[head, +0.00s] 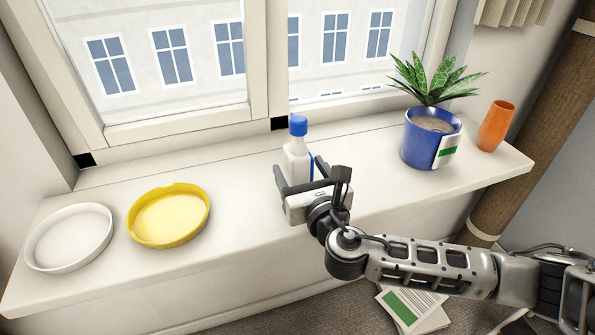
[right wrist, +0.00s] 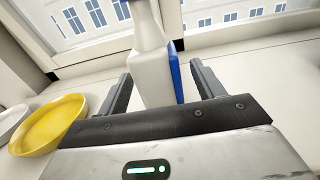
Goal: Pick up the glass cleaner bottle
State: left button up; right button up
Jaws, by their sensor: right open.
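The glass cleaner bottle (head: 297,158) is white with a blue top and stands upright on the windowsill, in front of the window. In the right wrist view the white bottle (right wrist: 150,62) stands between the two fingers, with a blue strip along its right side. My right gripper (head: 311,176) is open around the bottle; in the right wrist view gaps show between the bottle and both fingers (right wrist: 158,85). The bottle's lower part is hidden behind the gripper. My left gripper is not in view.
A yellow dish (head: 168,216) and a white dish (head: 69,238) sit on the sill at left. A blue pot with a plant (head: 431,138) and an orange cup (head: 496,126) stand at right. Papers (head: 413,307) lie on the floor below. The sill is clear either side of the bottle.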

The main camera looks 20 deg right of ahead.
jog(key=w, duration=0.3)
jog(key=shift+w+f, duration=0.1)
jog(key=shift+w, duration=0.15)
jog(key=shift+c, duration=0.2)
jog(key=c, duration=1.3)
